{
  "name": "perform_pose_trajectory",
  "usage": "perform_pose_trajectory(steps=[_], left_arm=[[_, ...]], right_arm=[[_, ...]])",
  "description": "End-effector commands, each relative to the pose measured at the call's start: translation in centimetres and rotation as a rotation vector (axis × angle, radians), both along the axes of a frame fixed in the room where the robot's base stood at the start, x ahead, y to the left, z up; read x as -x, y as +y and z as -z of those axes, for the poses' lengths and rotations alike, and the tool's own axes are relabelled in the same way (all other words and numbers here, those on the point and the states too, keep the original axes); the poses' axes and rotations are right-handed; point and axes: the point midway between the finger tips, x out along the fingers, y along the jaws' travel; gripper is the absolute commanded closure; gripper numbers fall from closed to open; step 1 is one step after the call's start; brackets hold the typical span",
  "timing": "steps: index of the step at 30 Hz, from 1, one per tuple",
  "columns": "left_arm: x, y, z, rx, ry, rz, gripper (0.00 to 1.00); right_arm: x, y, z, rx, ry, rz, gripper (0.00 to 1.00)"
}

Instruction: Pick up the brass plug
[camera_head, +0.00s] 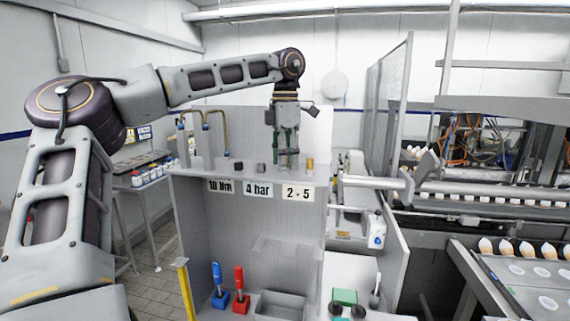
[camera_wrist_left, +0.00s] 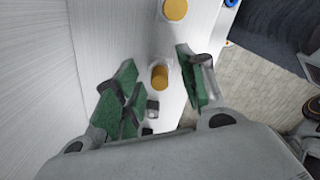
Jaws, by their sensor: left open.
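Two brass-coloured plugs show in the left wrist view, each in a pale square seat. One brass plug (camera_wrist_left: 160,77) lies between my left fingers, and another (camera_wrist_left: 174,9) is at the top edge. In the head view one brass plug (camera_head: 310,163) stands on the ledge, just right of my left gripper (camera_head: 288,160); the other is mostly hidden by the fingers. My left gripper (camera_wrist_left: 160,88) is open, its green-padded fingers pointing down on either side of the nearer plug. I cannot tell whether they touch it. My right gripper is not in view.
Two small dark pieces (camera_head: 238,166) (camera_head: 261,168) sit left of the gripper on the ledge (camera_head: 222,174). Bent brass pipes (camera_head: 222,122) rise further left. Labels hang on the ledge front. Below stand a blue tool (camera_head: 217,280), a red tool (camera_head: 240,283) and a grey bin (camera_head: 282,306).

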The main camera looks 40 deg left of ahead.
Motion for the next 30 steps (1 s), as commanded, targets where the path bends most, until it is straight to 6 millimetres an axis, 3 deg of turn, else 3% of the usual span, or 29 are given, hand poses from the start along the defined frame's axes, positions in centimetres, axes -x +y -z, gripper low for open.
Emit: perform_pose_trajectory(steps=[8,18,30], left_arm=[[0.00,0.00,0.00,-0.001,0.001,0.000,0.59],[0.01,-0.01,-0.01,-0.001,0.001,0.000,1.00],[-0.01,-0.01,-0.20,-0.001,0.000,0.000,1.00]], right_arm=[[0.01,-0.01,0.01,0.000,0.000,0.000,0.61],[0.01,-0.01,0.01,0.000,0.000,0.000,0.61],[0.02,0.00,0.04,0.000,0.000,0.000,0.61]])
